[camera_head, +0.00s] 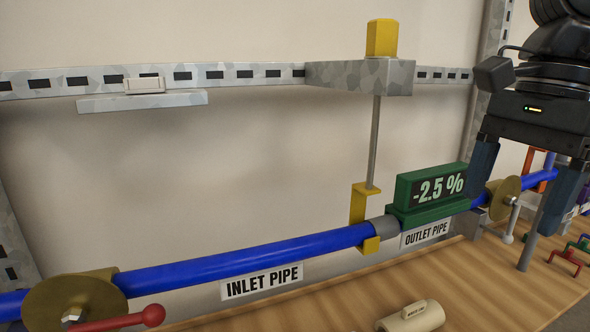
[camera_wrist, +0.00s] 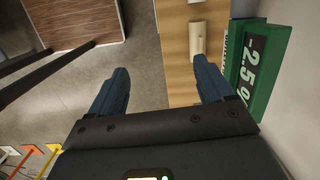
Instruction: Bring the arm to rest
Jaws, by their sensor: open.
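My gripper (camera_head: 520,190) is at the upper right in the head view, in front of the right part of the cart. Its two blue-grey fingers point down and stand wide apart with nothing between them. In the wrist view my gripper (camera_wrist: 160,85) is also open and empty, with the grey floor and the wooden bench top beyond the fingers. The blue inlet pipe (camera_head: 240,257) and the outlet pipe (camera_head: 537,180) run along the bench, with a grey sleeve (camera_head: 383,229) at the joint. A green display (camera_head: 432,190) reading -2.5 % stands beside the sleeve.
A tan cylinder (camera_head: 412,317) lies on the wooden bench top (camera_head: 460,280). Coloured racks (camera_head: 566,262) stand at right.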

